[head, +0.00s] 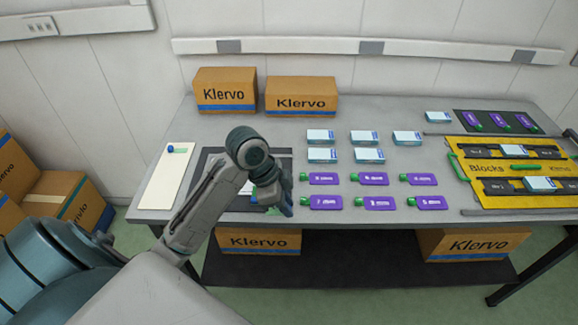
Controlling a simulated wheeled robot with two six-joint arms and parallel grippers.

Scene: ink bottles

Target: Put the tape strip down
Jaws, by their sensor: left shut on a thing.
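My left gripper (284,204) is low over the front of the grey table, at the right edge of a dark-framed mat (207,172). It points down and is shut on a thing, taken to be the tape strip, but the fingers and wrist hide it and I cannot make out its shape. I cannot tell whether it touches the table. A small white patch and a green spot (272,211) show beside my wrist and fingers, too small to identify. My right gripper is not in view.
Several purple bottles with green caps (323,202) lie just right of my gripper. Several white-blue boxes (321,136) lie behind them. A yellow Blocks tray (480,200) is at right, a cream board (160,190) at left. Cartons (225,90) stand at the back.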

